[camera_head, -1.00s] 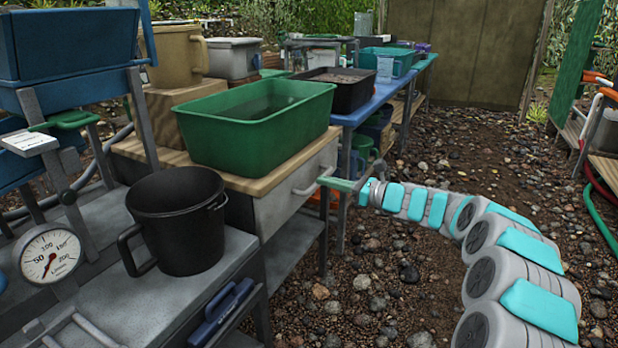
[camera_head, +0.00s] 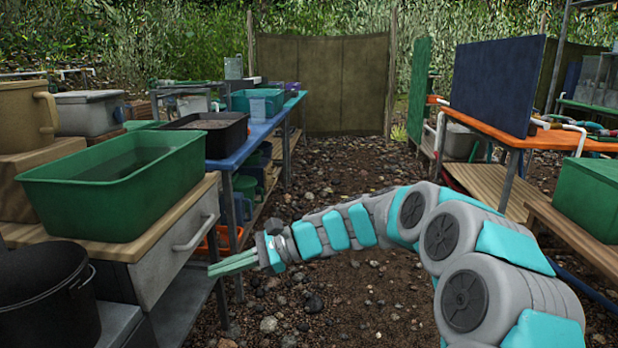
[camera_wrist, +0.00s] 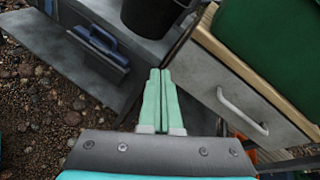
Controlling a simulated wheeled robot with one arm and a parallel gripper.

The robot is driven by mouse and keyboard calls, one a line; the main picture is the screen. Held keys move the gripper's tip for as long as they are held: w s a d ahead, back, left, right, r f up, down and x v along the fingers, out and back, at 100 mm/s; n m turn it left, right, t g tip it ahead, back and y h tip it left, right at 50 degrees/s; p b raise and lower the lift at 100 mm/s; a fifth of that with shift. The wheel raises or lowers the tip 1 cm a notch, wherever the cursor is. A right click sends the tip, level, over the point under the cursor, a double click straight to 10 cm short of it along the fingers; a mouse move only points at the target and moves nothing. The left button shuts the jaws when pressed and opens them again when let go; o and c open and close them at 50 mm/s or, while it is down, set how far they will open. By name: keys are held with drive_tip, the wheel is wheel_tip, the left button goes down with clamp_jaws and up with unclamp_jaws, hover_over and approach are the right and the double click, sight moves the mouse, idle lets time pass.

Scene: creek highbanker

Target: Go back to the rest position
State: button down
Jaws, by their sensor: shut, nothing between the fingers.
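My gripper (camera_head: 233,265) is shut and empty, its two pale green fingers pressed together. In the head view it hangs in the air just right of the grey drawer unit (camera_head: 140,286), below the level of its handle, pointing left. My arm stretches from the lower right across the gravel. In the wrist view the gripper (camera_wrist: 155,75) points toward the gap between the drawer unit (camera_wrist: 225,62) and a grey metal bench (camera_wrist: 60,45). I cannot tell whether the fingertips touch anything.
A green tub (camera_head: 110,185) stands on the drawer unit's wooden top. A black pot (camera_head: 45,298) stands at the lower left. A blue table (camera_head: 255,128) runs behind. An orange table (camera_head: 510,135) with a dark blue panel stands at right. Gravel between is open.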

drive_tip(key=s+d+f+n+h, duration=0.3)
drive_tip(key=s+d, duration=0.3)
drive_tip(key=s, duration=0.3)
drive_tip(key=s+d+f+n+h, duration=0.2)
drive_tip(key=s+d+n+h, duration=0.3)
drive_tip(key=s, duration=0.4)
drive_tip(key=s+d+f+n+h, duration=0.1)
drive_tip(key=s+d+f+h, duration=0.2)
drive_tip(key=s+d, duration=0.4)
drive_tip(key=s+d+f+n+h, duration=0.2)
drive_tip(key=s+d, duration=0.6)
drive_tip(key=d, duration=0.6)
drive_tip(key=shift+d+f+t+h, duration=0.4)
drive_tip(key=shift+f+h, duration=0.2)
drive_tip(key=shift+f, duration=0.15)
